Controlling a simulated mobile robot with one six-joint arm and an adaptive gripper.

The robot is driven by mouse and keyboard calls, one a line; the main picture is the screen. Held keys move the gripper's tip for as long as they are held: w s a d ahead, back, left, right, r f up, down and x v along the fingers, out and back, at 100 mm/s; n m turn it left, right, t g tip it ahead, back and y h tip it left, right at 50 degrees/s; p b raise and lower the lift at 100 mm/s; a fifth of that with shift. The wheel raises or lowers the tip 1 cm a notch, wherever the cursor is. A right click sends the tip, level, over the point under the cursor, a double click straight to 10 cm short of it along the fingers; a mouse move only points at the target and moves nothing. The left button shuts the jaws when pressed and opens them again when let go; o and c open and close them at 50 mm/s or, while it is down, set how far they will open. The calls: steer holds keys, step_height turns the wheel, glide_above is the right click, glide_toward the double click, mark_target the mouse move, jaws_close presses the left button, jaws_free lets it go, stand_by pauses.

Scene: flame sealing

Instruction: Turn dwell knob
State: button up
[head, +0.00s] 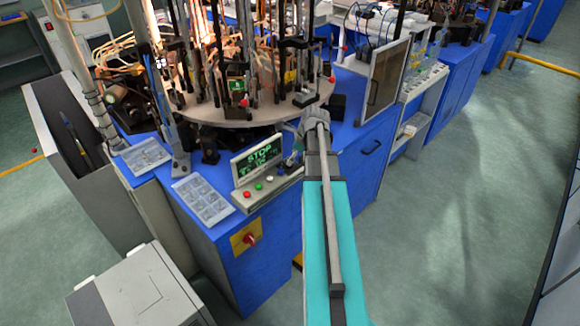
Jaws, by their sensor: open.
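The control panel (272,185) sits on the front corner of the blue machine, below a small screen (257,158) with green text that reads STOP. A red button (247,194), a green button (258,186) and a white button (269,178) run along it. I cannot make out the dwell knob; the panel's right end is small and partly covered. My arm reaches in from the bottom right. My gripper (291,163) is open at the panel's right end, beside the screen. Its fingers are small here, and I cannot tell whether they touch anything.
A round turntable (215,113) with upright rods and burners stands behind the panel. Clear trays (203,199) lie on the blue top to the left. A red switch on a yellow plate (247,236) is on the front face. Open floor (460,200) lies to the right.

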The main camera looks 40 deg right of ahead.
steer(key=shift+b+x, duration=1.05)
steer(key=shift+x, duration=0.4)
jaws_close()
